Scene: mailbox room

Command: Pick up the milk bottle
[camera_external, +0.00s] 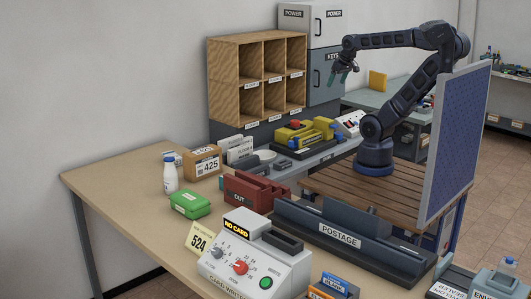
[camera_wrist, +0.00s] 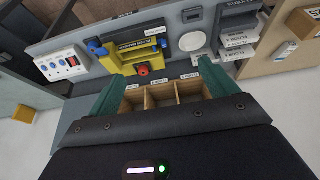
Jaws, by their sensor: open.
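The milk bottle (camera_external: 170,175) is white with a blue cap. It stands upright on the tan table (camera_external: 110,172), left of a cardboard box marked 425 and behind a green case. My gripper (camera_external: 343,72) is in the air in front of the grey cabinet, far to the right of the bottle and higher. In the wrist view my gripper (camera_wrist: 160,85) shows two green fingers spread apart with nothing held between them.
The green case (camera_external: 190,204), cardboard box (camera_external: 202,162) and red OUT tray (camera_external: 253,191) stand near the bottle. A wooden pigeonhole shelf (camera_external: 237,78) and yellow device (camera_external: 304,134) lie between gripper and bottle. The table's left part is clear.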

